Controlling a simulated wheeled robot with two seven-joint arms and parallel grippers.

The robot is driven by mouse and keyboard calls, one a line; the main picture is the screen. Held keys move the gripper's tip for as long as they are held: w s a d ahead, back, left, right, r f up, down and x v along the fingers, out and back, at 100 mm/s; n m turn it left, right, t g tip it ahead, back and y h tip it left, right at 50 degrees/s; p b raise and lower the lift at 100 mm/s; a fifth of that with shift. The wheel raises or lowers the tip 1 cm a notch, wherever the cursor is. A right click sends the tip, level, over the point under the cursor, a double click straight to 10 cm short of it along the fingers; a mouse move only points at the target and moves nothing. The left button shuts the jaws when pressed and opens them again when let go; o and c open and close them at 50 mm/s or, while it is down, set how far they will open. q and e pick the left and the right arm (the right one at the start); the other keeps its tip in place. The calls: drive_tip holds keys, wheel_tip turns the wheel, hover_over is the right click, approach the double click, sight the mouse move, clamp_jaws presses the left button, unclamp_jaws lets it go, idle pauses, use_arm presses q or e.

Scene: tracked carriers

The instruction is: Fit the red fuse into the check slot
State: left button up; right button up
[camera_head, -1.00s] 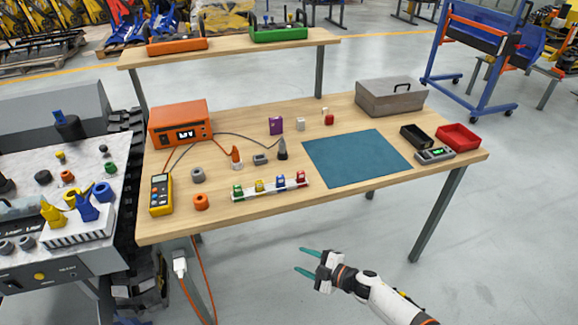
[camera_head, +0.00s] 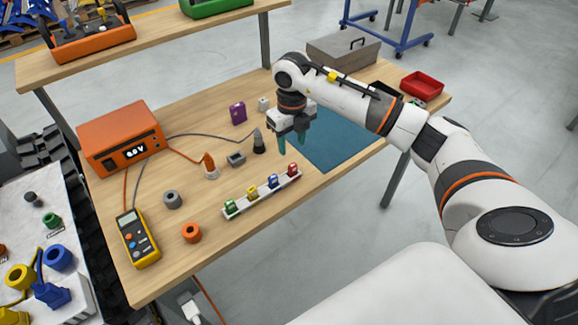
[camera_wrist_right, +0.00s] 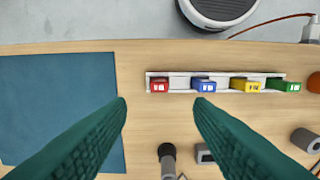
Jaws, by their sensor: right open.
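The red fuse (camera_head: 292,170) stands at the right end of a white rack (camera_head: 261,196), in line with blue, yellow and green fuses. In the right wrist view the red fuse (camera_wrist_right: 159,86) lies ahead of the gap between my fingertips, apart from them. My right gripper (camera_head: 291,145) is open and empty, fingers pointing down over the table beside the blue mat, behind the red fuse. Its teal fingers (camera_wrist_right: 160,102) show wide apart in the wrist view. A small grey block with a dark opening (camera_head: 236,159) may be the check slot; I cannot confirm it. My left gripper is out of view.
An orange meter box (camera_head: 122,138), a yellow multimeter (camera_head: 138,238) and grey and orange rings (camera_head: 191,232) stand on the left. Cables cross the table. The blue mat (camera_head: 340,140) looks bare where visible.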

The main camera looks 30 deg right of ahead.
sight(292, 165)
wheel_tip(292, 165, down, 2)
drive_tip(key=shift+f, duration=0.55)
drive_tip(key=shift+a+f+p, duration=0.1)
drive_tip(key=shift+f+p, duration=0.2)
drive_tip(key=shift+p, duration=0.1)
drive_tip(key=f, duration=0.1)
drive_tip(key=f+p, duration=0.1)
drive_tip(key=f, duration=0.1)
drive_tip(key=shift+s+d+f, duration=0.2)
drive_tip(key=shift+f, duration=0.1)
drive_tip(key=shift+w+f, duration=0.1)
drive_tip(key=shift+f, duration=0.4)
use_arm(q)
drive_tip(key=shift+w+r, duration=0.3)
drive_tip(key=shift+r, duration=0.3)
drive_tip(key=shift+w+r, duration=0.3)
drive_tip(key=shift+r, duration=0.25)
